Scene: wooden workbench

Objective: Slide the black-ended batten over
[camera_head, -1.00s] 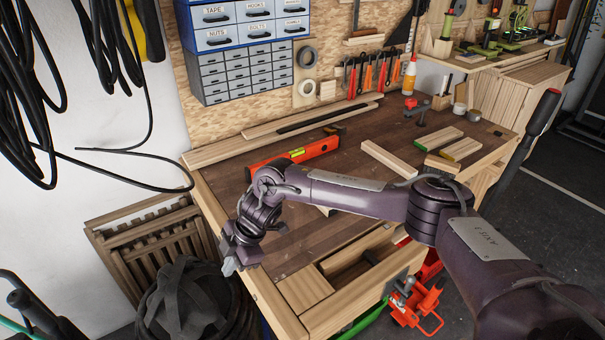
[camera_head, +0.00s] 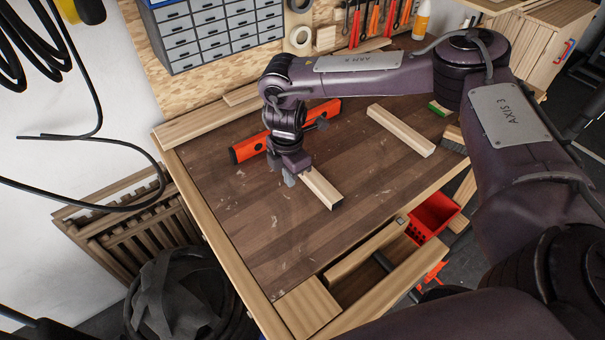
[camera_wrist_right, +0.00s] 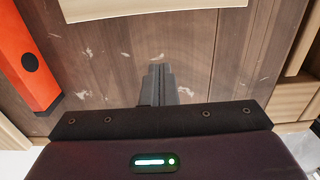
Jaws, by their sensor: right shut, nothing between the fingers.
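A pale batten (camera_head: 322,189) lies on the workbench (camera_head: 255,245), and its near end looks dark. My right gripper (camera_head: 289,181) is over the bench, fingers pointing down, just left of this batten's far part. In the wrist view the shut, empty fingers (camera_wrist_right: 158,86) show dark against the bench top. A pale batten (camera_wrist_right: 150,9) crosses the top of that view, apart from the fingers in the picture. Whether the fingertips touch the bench I cannot tell. The batten's far end is partly hidden by the gripper in the head view. My left gripper is not in view.
An orange level (camera_head: 245,150) lies behind the gripper, also seen in the wrist view (camera_wrist_right: 22,55). Another batten (camera_head: 400,130) and a green-ended piece (camera_head: 438,107) lie to the right. An open drawer (camera_head: 375,290) is at the front. The bench's left part is clear.

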